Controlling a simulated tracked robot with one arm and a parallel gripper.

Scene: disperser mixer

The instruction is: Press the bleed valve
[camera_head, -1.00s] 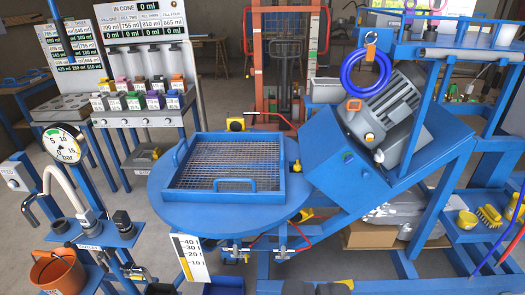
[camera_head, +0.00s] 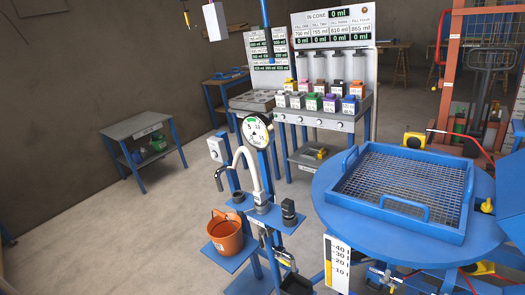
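No part is readably marked as the bleed valve, so I cannot tell for sure which it is. A blue stand (camera_head: 228,263) holds a round pressure gauge (camera_head: 257,132) in bar. In front of the gauge is a pale curved spout (camera_head: 248,163) with a dark end, above an orange bucket (camera_head: 226,236). A black knob-like fitting (camera_head: 289,211) stands upright on the stand's plate, right of the spout. A small label on the plate is too small to read. A black and yellow fitting hangs below the plate. My gripper is not in view.
A round blue table with a mesh tray (camera_head: 415,190) stands at the right, with a level scale (camera_head: 337,263) below it. A filling rack (camera_head: 322,112) stands behind. A grey side table (camera_head: 143,130) is at the left. The floor at left is clear.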

